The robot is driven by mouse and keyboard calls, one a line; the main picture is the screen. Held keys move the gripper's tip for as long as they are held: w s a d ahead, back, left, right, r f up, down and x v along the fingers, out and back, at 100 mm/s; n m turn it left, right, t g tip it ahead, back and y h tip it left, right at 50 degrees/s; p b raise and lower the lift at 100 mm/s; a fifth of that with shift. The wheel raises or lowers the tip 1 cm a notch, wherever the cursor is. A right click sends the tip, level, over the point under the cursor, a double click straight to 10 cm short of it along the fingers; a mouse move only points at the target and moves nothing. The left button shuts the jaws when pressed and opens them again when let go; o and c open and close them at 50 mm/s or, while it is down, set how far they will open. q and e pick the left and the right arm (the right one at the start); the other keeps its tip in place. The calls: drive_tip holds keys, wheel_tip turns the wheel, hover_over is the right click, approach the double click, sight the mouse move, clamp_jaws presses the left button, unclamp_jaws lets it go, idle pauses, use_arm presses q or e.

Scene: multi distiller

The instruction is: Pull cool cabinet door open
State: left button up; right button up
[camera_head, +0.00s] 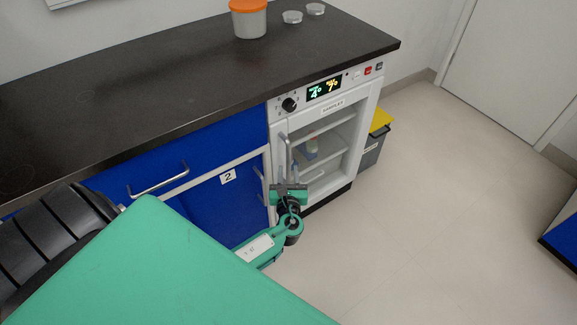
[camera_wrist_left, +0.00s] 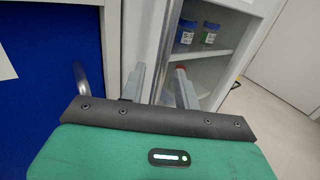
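The cool cabinet (camera_head: 374,105) is a white unit with a lit display under the dark worktop. Its glass door (camera_head: 325,150) looks shut, with a vertical bar handle (camera_head: 286,150) along the left edge. My left gripper (camera_head: 288,188) is at the lower part of this handle. In the left wrist view my gripper's two fingers (camera_wrist_left: 160,75) stand apart, and the pale bar of the handle (camera_wrist_left: 171,35) runs between them. I cannot tell whether either finger touches it. The handle's lower end is hidden by my gripper. My right gripper is not in view.
A blue cupboard (camera_head: 213,200) with its own metal handles adjoins on the left. Bottles (camera_wrist_left: 210,32) stand inside the cabinet. A grey bin with a yellow lid (camera_head: 380,121) stands on its right. The floor (camera_head: 430,200) in front is clear. An orange-lidded tub (camera_head: 249,20) stands on the worktop.

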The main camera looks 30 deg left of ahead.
sight(288, 167)
use_arm(q)
drive_tip(key=shift+x, duration=1.65)
clamp_jaws()
